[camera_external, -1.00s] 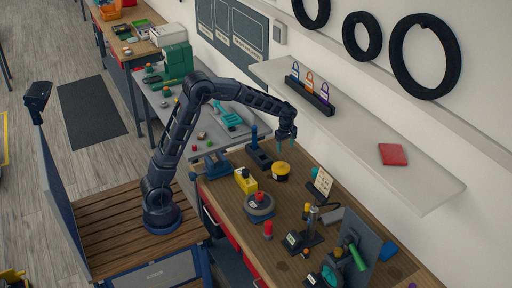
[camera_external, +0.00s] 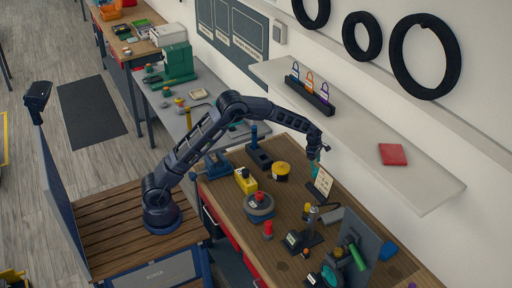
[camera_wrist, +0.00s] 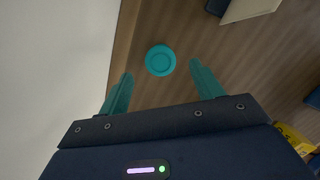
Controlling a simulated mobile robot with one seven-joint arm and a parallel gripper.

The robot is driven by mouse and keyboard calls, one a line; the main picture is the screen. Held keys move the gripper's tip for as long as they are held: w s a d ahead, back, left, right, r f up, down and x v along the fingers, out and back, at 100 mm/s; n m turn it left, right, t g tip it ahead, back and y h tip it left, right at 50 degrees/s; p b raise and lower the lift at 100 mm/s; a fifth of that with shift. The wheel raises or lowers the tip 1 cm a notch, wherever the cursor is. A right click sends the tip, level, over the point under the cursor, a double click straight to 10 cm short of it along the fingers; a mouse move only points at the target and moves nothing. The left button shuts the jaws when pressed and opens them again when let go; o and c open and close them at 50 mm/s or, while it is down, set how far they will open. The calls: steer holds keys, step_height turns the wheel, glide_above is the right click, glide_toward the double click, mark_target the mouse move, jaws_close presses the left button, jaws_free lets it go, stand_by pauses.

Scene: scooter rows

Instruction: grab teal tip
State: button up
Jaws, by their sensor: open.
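The teal tip shows in the wrist view as a round teal piece (camera_wrist: 160,58) with a ringed top, lying on the wooden bench near its wall-side edge. My gripper (camera_wrist: 161,74) is open, with one teal finger at each side of the tip in the picture. The tip appears just beyond the fingertips, and I see no contact. In the external view my gripper (camera_external: 314,166) points down over the back of the bench (camera_external: 300,210). There its teal fingers blend with the tip, so I cannot separate them.
A written card (camera_external: 323,182) stands close to my gripper; its pale edge shows in the wrist view (camera_wrist: 250,8). A yellow round piece (camera_external: 281,171) is to the left. The wall shelf (camera_external: 345,125) runs behind and above. A green-handled tool (camera_external: 356,256) stands toward the front.

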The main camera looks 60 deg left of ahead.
mark_target(316, 169)
steer(key=f, duration=0.5)
steer(key=shift+w+d+f, duration=0.2)
steer(key=shift+d+f, duration=0.15)
steer(key=c, duration=1.1)
